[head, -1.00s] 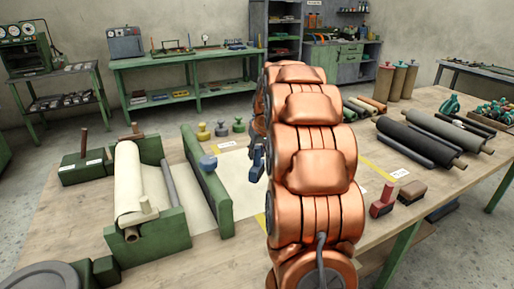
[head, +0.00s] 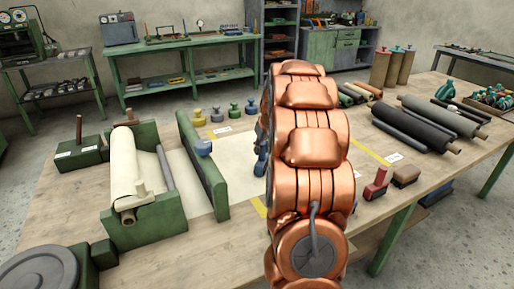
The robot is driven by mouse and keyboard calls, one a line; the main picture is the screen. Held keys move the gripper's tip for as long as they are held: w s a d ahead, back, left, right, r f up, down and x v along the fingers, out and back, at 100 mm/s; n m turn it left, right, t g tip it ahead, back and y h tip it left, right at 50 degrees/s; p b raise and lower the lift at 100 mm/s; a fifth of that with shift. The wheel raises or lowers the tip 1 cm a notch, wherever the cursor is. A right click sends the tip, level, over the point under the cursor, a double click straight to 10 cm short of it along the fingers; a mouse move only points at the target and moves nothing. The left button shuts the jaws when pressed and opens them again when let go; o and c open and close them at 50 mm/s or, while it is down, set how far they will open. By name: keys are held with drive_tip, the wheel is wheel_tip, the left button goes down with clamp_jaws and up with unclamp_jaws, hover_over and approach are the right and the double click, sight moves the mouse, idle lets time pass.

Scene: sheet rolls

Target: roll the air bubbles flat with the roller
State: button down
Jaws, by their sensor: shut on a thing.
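A pale sheet (head: 238,176) lies flat on the wooden table, partly covered by my copper arm. No air bubbles can be made out on it at this size. My gripper (head: 260,158) shows only as a dark blue sliver at the left edge of the arm, over or beside the sheet. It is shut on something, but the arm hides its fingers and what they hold. I cannot make out the roller. A red-handled tool (head: 376,184) and a brown brush-like block (head: 406,174) stand on the table to the right of the arm.
A green stand with a cream roll (head: 126,168) and a green bar (head: 201,165) are left of the sheet. Dark rolls (head: 428,125) lie right. Bare table (head: 240,245) shows in front.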

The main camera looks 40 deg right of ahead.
drive_tip(key=shift+a, duration=0.15)
drive_tip(key=w+a+r+p, duration=0.1)
drive_tip(key=a+r, duration=0.2)
drive_tip(key=r, duration=0.5)
drive_tip(key=shift+a+r, duration=0.15)
drive_tip(key=shift+a, duration=0.1)
idle(0.3)
idle(0.5)
